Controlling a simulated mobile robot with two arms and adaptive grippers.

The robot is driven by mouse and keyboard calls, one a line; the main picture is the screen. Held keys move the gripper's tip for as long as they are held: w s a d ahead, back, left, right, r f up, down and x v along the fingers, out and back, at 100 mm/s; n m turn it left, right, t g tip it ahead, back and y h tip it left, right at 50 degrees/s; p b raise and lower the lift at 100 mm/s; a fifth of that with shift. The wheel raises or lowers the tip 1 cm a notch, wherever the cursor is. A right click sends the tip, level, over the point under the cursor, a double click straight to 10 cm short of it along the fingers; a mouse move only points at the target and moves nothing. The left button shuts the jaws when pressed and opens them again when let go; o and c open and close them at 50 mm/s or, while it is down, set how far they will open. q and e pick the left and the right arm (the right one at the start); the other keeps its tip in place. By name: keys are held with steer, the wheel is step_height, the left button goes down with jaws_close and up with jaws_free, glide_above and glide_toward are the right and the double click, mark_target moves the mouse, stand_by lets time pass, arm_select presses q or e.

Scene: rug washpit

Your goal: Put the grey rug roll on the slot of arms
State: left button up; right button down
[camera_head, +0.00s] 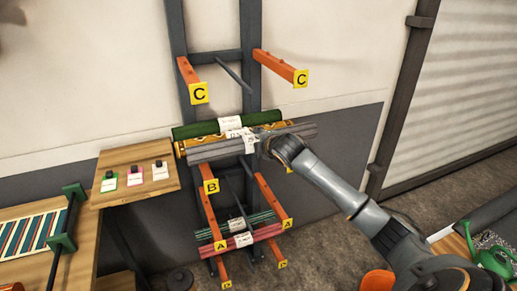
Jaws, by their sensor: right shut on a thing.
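The grey rug roll (214,150) lies level across the rack at the middle pair of arms, in front of a yellow patterned roll (186,145) and a green roll (196,129). My right gripper (264,143) is shut on the grey roll near its middle, beside its white tag. The left arm of this pair (206,171) carries a yellow B label; the right one is mostly hidden by my arm. I cannot tell whether the grey roll touches the arms. My left gripper is not in view.
The upper orange arms (274,65), marked C, are empty. Thin green (233,227) and red (262,234) rolls lie on the lower A arms. A wooden table (139,193) with small tagged samples stands left. A green watering can (492,259) is at the right.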

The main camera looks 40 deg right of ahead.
steer(key=shift+w+d+f, duration=0.1)
steer(key=shift+w+d, duration=0.05)
steer(key=shift+w, duration=0.05)
step_height(320, 180, down, 2)
steer(key=shift+f+p, duration=0.1)
steer(key=shift+p, duration=0.65)
steer(key=shift+w+f, duration=0.1)
steer(key=shift+f, duration=0.45)
steer(key=c, duration=0.5)
jaws_free()
steer(key=shift+f, duration=0.2)
steer(key=shift+r, duration=0.15)
